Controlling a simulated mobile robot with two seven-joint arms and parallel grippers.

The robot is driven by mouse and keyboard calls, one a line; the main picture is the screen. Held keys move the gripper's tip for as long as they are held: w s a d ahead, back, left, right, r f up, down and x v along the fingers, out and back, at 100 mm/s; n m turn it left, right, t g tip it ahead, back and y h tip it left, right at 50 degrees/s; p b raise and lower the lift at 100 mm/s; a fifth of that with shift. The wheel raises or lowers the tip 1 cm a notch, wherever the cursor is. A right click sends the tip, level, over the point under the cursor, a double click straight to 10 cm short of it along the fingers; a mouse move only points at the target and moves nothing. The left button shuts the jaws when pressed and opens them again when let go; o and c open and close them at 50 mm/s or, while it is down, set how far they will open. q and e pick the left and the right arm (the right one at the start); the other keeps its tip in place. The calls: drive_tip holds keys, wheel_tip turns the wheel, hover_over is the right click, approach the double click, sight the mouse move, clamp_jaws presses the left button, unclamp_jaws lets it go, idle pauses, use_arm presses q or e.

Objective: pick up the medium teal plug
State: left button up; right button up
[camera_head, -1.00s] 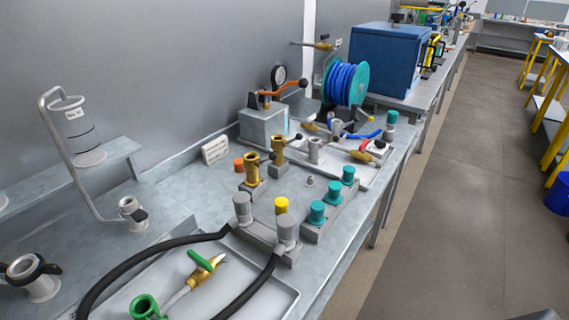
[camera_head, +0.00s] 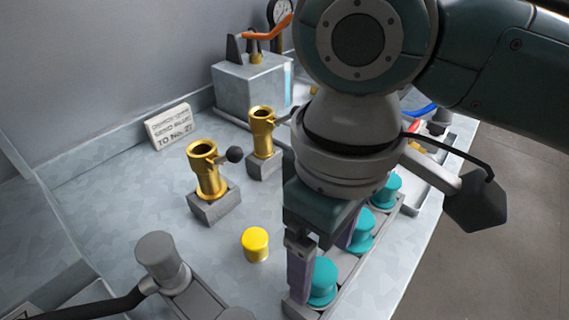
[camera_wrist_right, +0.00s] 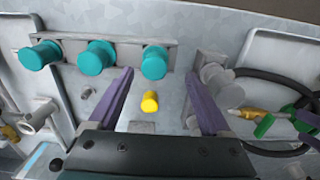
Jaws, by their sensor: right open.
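Three teal plugs stand in a row on a grey rack: a near one (camera_head: 322,282), a middle one (camera_head: 362,234) and a far one (camera_head: 386,192). In the right wrist view they run along the top: right (camera_wrist_right: 154,62), middle (camera_wrist_right: 96,58) and left (camera_wrist_right: 40,55). Their sizes look close, so I cannot tell surely which is medium. My right gripper (camera_head: 322,268) is open above the rack's near end and partly hides the row. In its wrist view the open fingers (camera_wrist_right: 160,74) point toward the right-hand plug, with nothing held.
A yellow plug (camera_head: 255,244) stands left of the rack. Two brass fittings (camera_head: 208,170) (camera_head: 263,132) stand behind it. A grey plug (camera_head: 160,258) is at the front left, near a black hose. The bench top between them is clear.

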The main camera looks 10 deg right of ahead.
sight(322, 270)
drive_tip(key=f, duration=0.4)
drive_tip(key=f+b, duration=0.1)
drive_tip(key=f, duration=0.1)
drive_tip(key=shift+w+d+f, duration=0.2)
drive_tip(key=shift+w+d, duration=0.05)
drive_tip(key=shift+w, duration=0.1)
clamp_jaws()
idle(0.3)
